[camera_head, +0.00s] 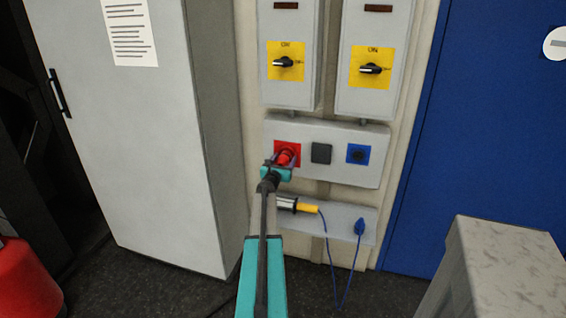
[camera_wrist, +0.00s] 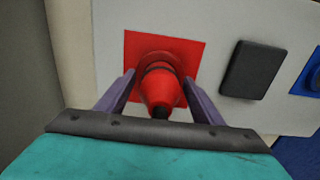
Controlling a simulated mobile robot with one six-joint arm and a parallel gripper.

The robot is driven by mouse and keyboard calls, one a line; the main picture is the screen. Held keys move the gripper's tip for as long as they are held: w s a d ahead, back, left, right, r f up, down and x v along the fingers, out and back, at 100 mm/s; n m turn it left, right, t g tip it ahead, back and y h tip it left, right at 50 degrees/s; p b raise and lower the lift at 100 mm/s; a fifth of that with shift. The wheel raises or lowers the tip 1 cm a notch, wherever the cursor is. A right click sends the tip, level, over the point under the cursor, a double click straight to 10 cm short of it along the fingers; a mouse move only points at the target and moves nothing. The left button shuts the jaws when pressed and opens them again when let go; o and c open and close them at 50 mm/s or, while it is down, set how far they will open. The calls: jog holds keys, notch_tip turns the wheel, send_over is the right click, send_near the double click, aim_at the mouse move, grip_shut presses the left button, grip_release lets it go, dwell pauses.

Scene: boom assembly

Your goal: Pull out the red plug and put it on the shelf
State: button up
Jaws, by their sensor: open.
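The red plug (camera_head: 286,157) sits in the red-framed socket at the left of the grey socket panel (camera_head: 332,176). In the wrist view the plug (camera_wrist: 160,91) points toward me, its narrow dark end nearest the gripper. My gripper (camera_head: 281,165) is in front of it. In the wrist view my gripper's two purple fingers (camera_wrist: 160,90) stand apart, one on each side of the plug, with visible gaps. The shelf (camera_head: 345,221) is the narrow grey ledge below the panel. My gripper partly hides the plug in the head view.
A silver and yellow tool (camera_head: 307,208) and a blue plug (camera_head: 360,227) with a blue cable are at the shelf. A dark square cover (camera_head: 321,153) and a blue socket (camera_head: 358,154) are right of the plug. A grey cabinet (camera_head: 140,130) stands left; a grey block (camera_head: 500,270) stands lower right.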

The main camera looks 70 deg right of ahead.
jog(key=c, duration=1.4)
jog(key=shift+a, duration=0.15)
jog(key=shift+a, duration=0.35)
jog(key=shift+s+a+b, duration=0.2)
jog(key=shift+a+b, duration=0.4)
jog(key=shift+a, duration=1.9)
